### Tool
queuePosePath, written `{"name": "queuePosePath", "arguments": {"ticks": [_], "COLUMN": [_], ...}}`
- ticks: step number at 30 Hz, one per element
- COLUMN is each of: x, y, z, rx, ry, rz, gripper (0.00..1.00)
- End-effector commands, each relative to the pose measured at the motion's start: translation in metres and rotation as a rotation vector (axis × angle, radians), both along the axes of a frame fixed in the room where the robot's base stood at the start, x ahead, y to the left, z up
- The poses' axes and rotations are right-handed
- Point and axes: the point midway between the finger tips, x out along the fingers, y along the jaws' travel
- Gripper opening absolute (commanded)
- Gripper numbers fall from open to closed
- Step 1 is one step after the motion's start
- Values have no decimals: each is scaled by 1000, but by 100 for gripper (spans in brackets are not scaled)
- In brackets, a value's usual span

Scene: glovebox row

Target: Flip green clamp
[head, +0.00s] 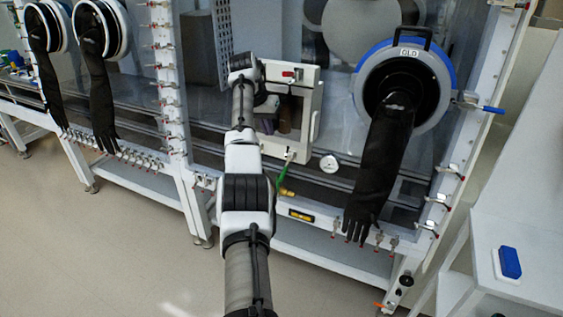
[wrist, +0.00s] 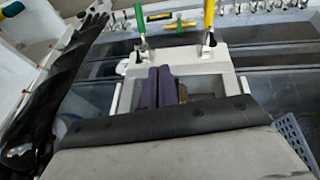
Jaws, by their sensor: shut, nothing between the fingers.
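The green clamp (head: 283,183) shows in the head view as a green handle below the small white chamber door, partly behind my arm. In the wrist view a green-handled clamp (wrist: 140,22) stands at the top left of the white frame, its handle pointing up in the picture. A yellow-handled clamp (wrist: 209,18) is at the right of the same frame. My gripper (wrist: 160,68) is shut and empty; its dark fingers are in front of the frame, apart from both handles.
Several metal clamps (head: 378,238) line the lower rail. The floor at left is clear.

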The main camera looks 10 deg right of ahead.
Motion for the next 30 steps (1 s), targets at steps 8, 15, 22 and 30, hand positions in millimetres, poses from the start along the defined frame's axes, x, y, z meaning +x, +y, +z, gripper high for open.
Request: {"name": "queuePosePath", "arguments": {"ticks": [8,15,22,30], "x": [76,91,40,-64], "y": [46,89,150,89], "z": [-52,-84,-95,-166], "rx": [-24,117,413,978], "ry": [-539,-996,-1476,-1879], "rz": [127,167,206,-91], "gripper": [0,0,0,0]}}
